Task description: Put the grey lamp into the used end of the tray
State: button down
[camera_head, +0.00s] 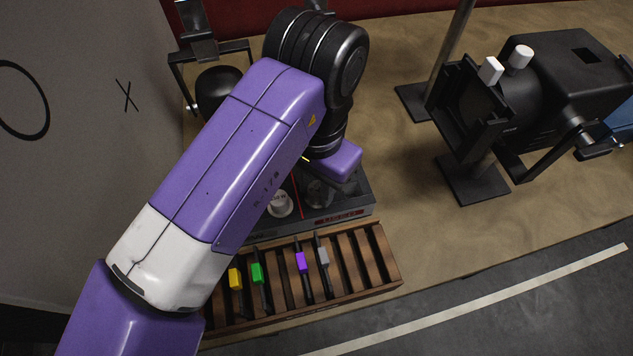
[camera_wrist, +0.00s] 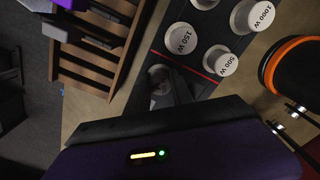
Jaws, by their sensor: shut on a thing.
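The tray (camera_head: 357,200) is dark, and a red line (camera_head: 297,195) divides it; the right part carries a red-lettered label (camera_head: 340,216), too small to read surely. My gripper (camera_wrist: 178,88) is over the part beyond the red line from the white-topped lamps. It is shut on the grey lamp (camera_wrist: 158,80), low at the tray; the lamp also shows, dim, in the head view (camera_head: 318,192). I cannot tell whether its base touches the tray. My gripper's body and arm hide much of the tray.
White-topped lamps marked 150 W (camera_wrist: 181,38), 500 W (camera_wrist: 221,60) and 1000 W (camera_wrist: 254,14) stand across the line. A slatted wooden rack (camera_head: 385,255) with coloured-tab pieces lies in front. Black spotlights (camera_head: 560,85) stand right. Bare table lies between.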

jog(key=c, duration=1)
grip_release()
jog(key=shift+c, duration=0.2)
jog(key=shift+r, duration=3.9)
